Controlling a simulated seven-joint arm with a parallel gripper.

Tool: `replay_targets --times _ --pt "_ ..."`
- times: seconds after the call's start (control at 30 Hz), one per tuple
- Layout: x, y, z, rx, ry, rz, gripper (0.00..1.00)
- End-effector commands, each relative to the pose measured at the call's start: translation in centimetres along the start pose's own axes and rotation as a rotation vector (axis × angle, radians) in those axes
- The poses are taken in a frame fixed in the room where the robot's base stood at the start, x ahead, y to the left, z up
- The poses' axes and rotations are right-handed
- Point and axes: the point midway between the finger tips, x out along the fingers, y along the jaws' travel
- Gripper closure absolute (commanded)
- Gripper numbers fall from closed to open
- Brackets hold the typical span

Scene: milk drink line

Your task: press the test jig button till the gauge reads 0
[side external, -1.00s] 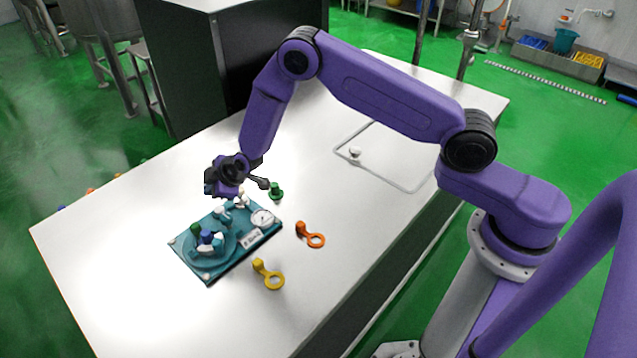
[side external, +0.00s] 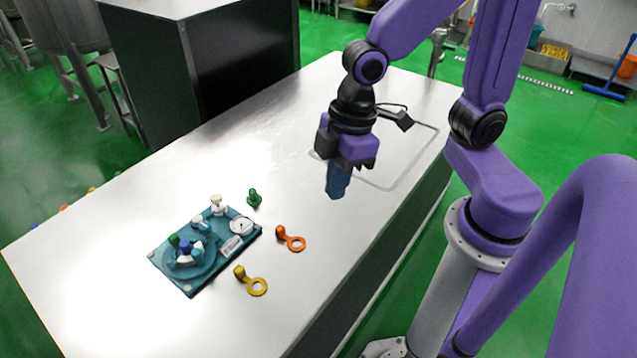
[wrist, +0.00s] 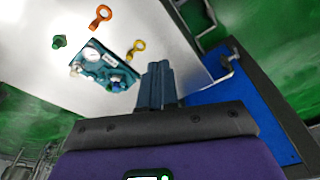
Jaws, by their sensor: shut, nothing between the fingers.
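The teal test jig (side external: 190,283) lies on the white table, left of my gripper in the side view; it also shows in the wrist view (wrist: 122,83). Its round white gauge (side external: 242,226) is too small to read. The jig carries a white-topped post (side external: 217,204) and a cluster of green, blue and white knobs (side external: 186,248). I cannot tell which part is the button. My gripper (side external: 338,188) points down with its blue fingers shut and empty, above the table and well apart from the jig. The fingers also show in the wrist view (wrist: 158,82).
A green knobbed piece (side external: 254,198), an orange ring tag (side external: 292,240) and a yellow ring tag (side external: 252,282) lie loose around the jig. A tall black cabinet (side external: 215,70) stands at the table's back edge. The table between jig and gripper is clear.

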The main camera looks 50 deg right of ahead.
Motion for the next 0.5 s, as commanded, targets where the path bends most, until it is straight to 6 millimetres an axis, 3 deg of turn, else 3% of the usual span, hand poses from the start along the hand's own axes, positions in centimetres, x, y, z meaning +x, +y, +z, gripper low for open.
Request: replay_targets --times 0.1,0.2,0.33,0.5 --pt "-1.8 -1.9 4.9 -0.004 -0.061 0.000 1.00" --pt "-2.6 -2.8 7.8 -0.003 -0.102 0.006 1.00" --pt "-3.1 -3.3 10.0 -0.001 -0.135 0.014 1.00" --pt "-3.3 -3.4 10.6 0.000 -0.146 0.017 1.00"
